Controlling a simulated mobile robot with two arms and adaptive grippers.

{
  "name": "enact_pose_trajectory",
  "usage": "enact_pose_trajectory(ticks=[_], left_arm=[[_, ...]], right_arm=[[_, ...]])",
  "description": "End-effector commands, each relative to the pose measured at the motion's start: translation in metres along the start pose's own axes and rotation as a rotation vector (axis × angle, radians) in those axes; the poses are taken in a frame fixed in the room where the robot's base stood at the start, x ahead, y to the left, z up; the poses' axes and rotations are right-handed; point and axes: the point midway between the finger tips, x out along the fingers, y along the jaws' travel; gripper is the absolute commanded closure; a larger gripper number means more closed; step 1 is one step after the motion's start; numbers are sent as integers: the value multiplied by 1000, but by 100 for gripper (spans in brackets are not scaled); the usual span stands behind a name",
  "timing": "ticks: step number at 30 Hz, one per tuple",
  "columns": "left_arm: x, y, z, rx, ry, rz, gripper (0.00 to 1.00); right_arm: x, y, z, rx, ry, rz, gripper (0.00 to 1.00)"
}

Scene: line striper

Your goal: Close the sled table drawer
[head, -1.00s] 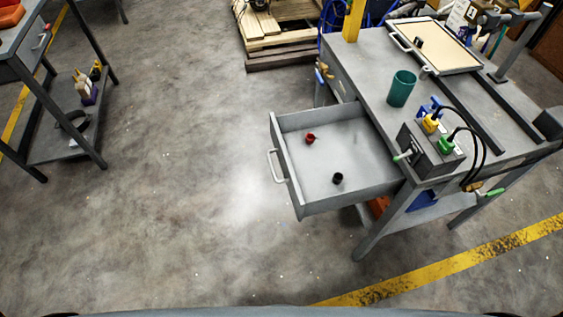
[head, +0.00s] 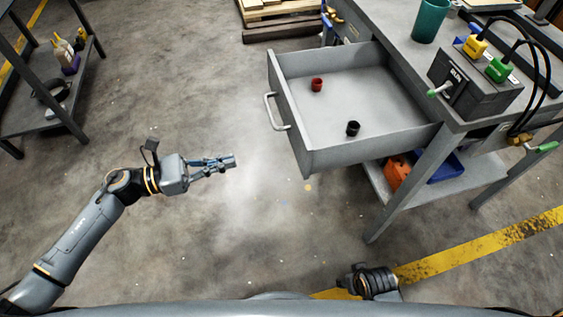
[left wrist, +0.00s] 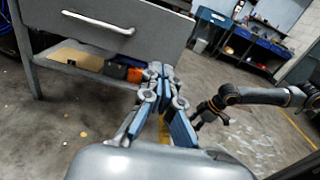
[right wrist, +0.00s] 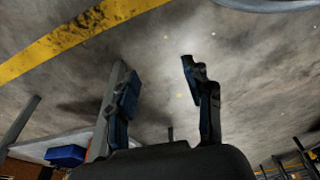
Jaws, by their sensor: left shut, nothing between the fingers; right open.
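The sled table drawer (head: 350,95) is pulled far out of the grey table (head: 400,40), with its handle (head: 275,111) on the left-facing front. A red cup-like piece (head: 317,84) and a black one (head: 353,128) stand inside it. My left gripper (head: 232,161) is shut and empty, left of and apart from the drawer front. In the left wrist view the gripper (left wrist: 160,70) shows below the drawer front and its handle (left wrist: 98,22). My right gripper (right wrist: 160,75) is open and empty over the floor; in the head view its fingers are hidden.
A green cup (head: 430,20) and a black control box (head: 475,82) with cables stand on the table top. Orange and blue bins (head: 397,172) sit on its lower shelf. Another shelf unit (head: 45,110) stands far left. The floor between is clear.

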Motion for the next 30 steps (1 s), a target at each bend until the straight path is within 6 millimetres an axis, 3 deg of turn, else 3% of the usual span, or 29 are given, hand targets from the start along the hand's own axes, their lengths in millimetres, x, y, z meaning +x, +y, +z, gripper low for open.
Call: enact_pose_trajectory(ticks=[5,21,30], left_arm=[[14,-6,4,45,4,-27,100],[119,-7,4,38,3,-23,100],[141,-7,2,38,4,-21,100]], right_arm=[[1,0,2,0,-3,0,49],[35,-2,31,-5,-27,-3,49],[43,-2,39,-6,-31,-4,49]])
